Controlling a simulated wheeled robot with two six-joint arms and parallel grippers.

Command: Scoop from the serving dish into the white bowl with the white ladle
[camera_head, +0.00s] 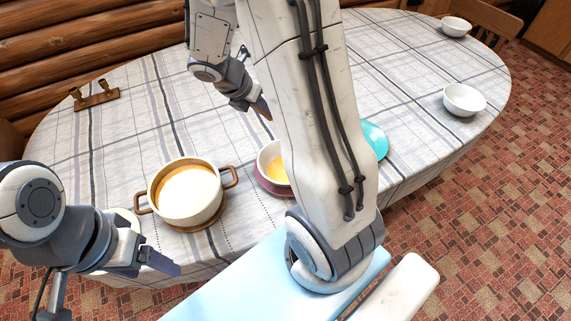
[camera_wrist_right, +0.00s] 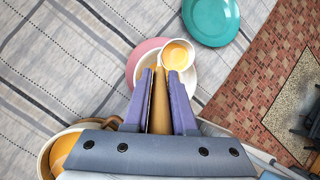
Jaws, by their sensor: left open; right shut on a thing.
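The serving dish (camera_head: 206,207) is a white pot with brown handles and orange contents, left of centre in the head view. Its edge shows at lower left in the right wrist view (camera_wrist_right: 45,157). The white bowl (camera_head: 264,158) stands on a pink plate, partly hidden by my right arm; something orange shows in it. My right gripper (camera_wrist_right: 160,75) is shut on the brown handle of the white ladle (camera_wrist_right: 190,50). The ladle's head holds orange contents and overlaps the white bowl (camera_wrist_right: 188,77); contact is unclear. My left gripper (camera_head: 152,260) is open and empty, below the pot.
A teal plate (camera_head: 376,141) lies right of my right arm. Two other white bowls (camera_head: 464,99) (camera_head: 455,27) stand near the table's right edge. A wooden candle holder (camera_head: 98,98) is at far left. The tablecloth between it and the pot is clear.

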